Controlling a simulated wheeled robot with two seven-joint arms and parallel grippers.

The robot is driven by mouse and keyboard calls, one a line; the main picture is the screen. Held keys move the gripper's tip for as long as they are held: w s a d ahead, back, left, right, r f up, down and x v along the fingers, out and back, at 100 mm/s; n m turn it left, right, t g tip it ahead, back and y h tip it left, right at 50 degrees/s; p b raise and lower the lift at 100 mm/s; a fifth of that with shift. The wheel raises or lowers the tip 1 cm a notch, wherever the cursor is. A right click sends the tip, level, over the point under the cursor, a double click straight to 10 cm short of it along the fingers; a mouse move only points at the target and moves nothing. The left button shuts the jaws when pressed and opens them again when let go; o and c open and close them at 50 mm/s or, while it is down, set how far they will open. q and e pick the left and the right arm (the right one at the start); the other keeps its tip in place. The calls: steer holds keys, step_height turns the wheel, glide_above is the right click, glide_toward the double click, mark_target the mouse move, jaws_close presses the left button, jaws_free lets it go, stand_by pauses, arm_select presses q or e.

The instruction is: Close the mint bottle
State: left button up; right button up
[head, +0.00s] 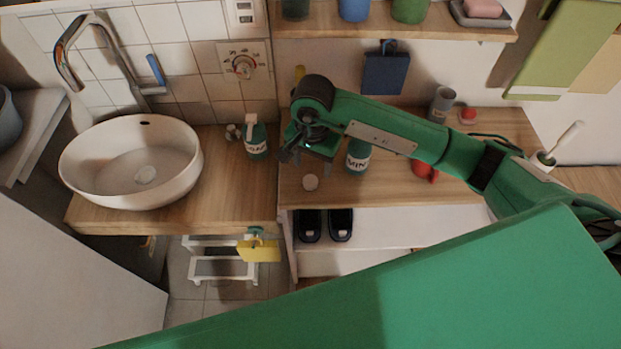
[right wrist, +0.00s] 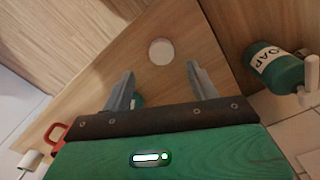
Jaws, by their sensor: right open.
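The mint bottle (head: 358,156) is green with a white label and stands on the wooden counter; my right arm crosses in front of its top, so its mouth is hidden. A round white cap (head: 310,182) lies on the counter in front and to the left of the bottle. My right gripper (head: 308,158) is open and empty above the counter, left of the bottle and just behind the cap. In the right wrist view the cap (right wrist: 161,52) lies beyond the open fingers (right wrist: 162,88). A bit of teal shows beside the left finger, mostly hidden. My left gripper is not in view.
A soap bottle (head: 256,138) stands left of my right gripper, beside the white basin (head: 190,165). A red object (head: 424,168) is right of the mint bottle, under my arm. A grey cup (head: 442,104) stands farther back. A shelf (head: 440,32) hangs above.

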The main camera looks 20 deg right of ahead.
mark_target(311, 180)
steer(key=shift+f, duration=0.25)
steer(key=shift+a+f+p, duration=0.1)
steer(key=shift+f+p, duration=0.25)
step_height(311, 180, down, 3)
steer(key=shift+a+f+p, duration=0.1)
steer(key=shift+p, duration=0.55)
steer(key=shift+f, duration=0.65)
steer(key=c, duration=1.1)
